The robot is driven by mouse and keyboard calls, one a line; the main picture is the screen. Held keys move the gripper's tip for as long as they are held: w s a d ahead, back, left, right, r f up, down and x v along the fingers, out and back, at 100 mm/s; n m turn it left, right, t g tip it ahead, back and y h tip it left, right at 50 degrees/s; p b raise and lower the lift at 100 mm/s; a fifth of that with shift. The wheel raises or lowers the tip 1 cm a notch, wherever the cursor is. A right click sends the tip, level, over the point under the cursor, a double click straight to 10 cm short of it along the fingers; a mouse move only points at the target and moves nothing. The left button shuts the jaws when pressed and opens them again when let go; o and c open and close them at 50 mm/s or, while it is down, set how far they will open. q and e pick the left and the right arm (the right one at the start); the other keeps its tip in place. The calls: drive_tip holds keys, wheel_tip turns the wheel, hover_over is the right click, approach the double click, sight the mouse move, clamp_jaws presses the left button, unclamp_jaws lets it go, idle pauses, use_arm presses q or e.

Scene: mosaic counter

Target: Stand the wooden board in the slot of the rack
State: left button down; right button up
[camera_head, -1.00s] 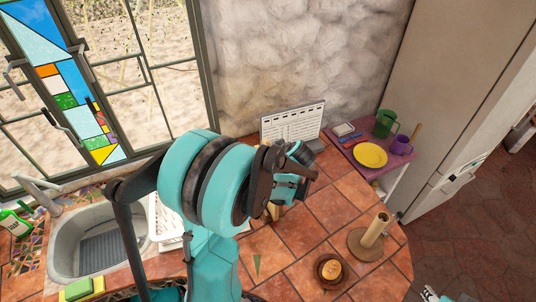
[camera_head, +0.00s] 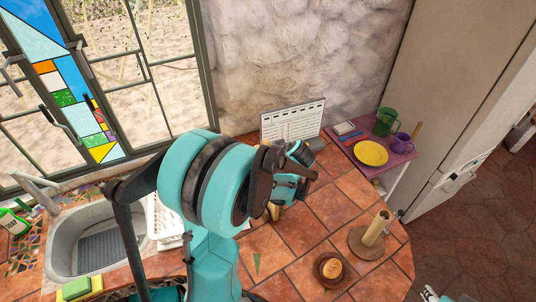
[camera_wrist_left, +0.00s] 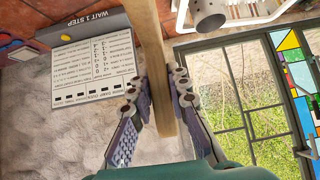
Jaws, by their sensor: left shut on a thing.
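The wooden board (camera_wrist_left: 160,75) is held on edge between the two fingers of my left gripper (camera_wrist_left: 158,90) in the left wrist view; it runs up past the frame's top. In the head view, my left gripper (camera_head: 287,188) is over the counter, partly hidden by its own arm, and only a small tan bit of the board (camera_head: 274,211) shows below it. A white rack (camera_head: 160,222) stands beside the sink, mostly hidden behind my left arm; its slot cannot be made out. A small part of my right gripper (camera_head: 430,294) shows at the bottom edge.
A sink (camera_head: 75,245) lies left. A white printed panel (camera_head: 293,122) stands at the wall. A wooden post on a round base (camera_head: 367,243) and a brown dish (camera_head: 330,268) stand right. A purple side table (camera_head: 400,160) holds a yellow plate (camera_head: 371,153) and mugs. Tiles between are clear.

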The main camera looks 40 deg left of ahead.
idle(0.3)
use_arm(q)
drive_tip(key=c, duration=1.4)
unclamp_jaws()
drive_tip(key=shift+o, duration=0.2)
drive_tip(key=shift+f, duration=0.1)
drive_tip(key=v, duration=1.2)
drive_tip(key=s+d+f+m+t+h+b, duration=0.1)
drive_tip(key=s+d+f+m+h+b, duration=0.2)
drive_tip(key=f+b, duration=0.5)
drive_tip(key=s+d+f+m+t+h+b, duration=0.1)
drive_tip(key=s+d+f+m+h+b, duration=0.1)
drive_tip(key=s+d+f+m+b, duration=0.3)
drive_tip(key=s+d+f+m+h+b, duration=0.3)
drive_tip(key=d+f+b, duration=0.5)
drive_tip(key=f+b, duration=0.4)
wheel_tip(320, 180, down, 2)
drive_tip(key=shift+s+f+m+t+h, duration=0.3)
drive_tip(key=shift+s+m+t, duration=0.15)
drive_tip(key=shift+m, duration=0.25)
